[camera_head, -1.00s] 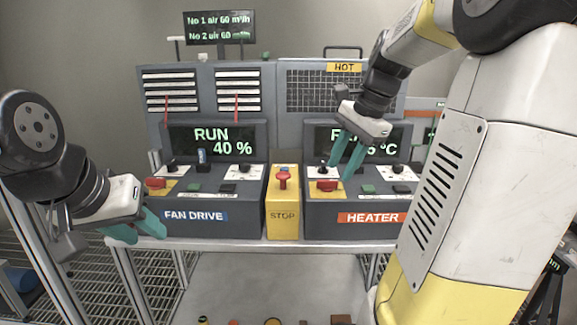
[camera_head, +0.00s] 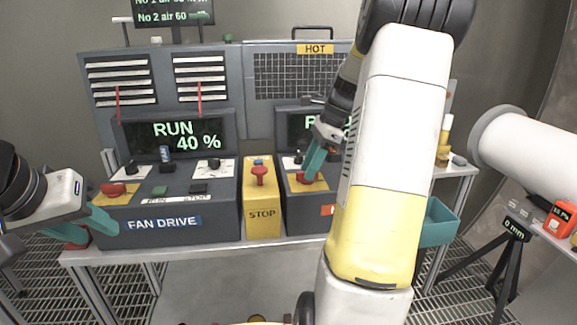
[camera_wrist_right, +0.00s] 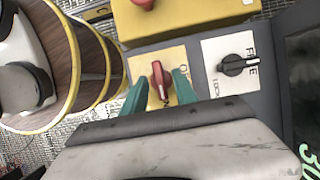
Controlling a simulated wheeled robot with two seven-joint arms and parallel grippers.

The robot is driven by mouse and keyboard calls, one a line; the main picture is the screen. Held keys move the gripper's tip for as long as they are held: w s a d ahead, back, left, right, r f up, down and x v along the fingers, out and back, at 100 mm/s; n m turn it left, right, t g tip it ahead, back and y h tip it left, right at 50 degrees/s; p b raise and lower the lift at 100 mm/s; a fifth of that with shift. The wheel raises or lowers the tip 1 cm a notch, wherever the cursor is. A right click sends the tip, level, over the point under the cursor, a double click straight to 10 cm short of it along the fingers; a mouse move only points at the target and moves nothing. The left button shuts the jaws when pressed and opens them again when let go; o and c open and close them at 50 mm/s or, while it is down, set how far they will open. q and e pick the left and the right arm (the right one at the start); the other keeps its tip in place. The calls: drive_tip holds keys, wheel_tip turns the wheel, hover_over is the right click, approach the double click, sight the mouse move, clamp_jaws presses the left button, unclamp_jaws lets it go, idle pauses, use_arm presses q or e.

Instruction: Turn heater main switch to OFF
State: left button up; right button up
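The heater main switch is a red rotary handle on a yellow plate (camera_head: 318,186), at the left of the heater panel (camera_head: 290,205), largely covered by my right arm in the head view. In the right wrist view the red handle (camera_wrist_right: 158,80) stands lengthwise up the picture on its plate, with partly hidden lettering beside it. My right gripper (camera_wrist_right: 162,76) is open, one teal finger on each side of the handle; I cannot tell whether they touch it. Its fingers (camera_head: 313,160) also show in the head view. My left gripper (camera_head: 88,228) is open and empty at the fan drive panel's left corner.
The yellow STOP box (camera_head: 262,212) with a red knob stands between the heater panel and the fan drive panel (camera_head: 165,222), whose display reads RUN 40 %. A black selector (camera_wrist_right: 238,65) is close to the red handle. A teal bin (camera_head: 440,225) hangs at the right.

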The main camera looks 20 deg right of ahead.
drive_tip(key=shift+f, duration=0.15)
clamp_jaws()
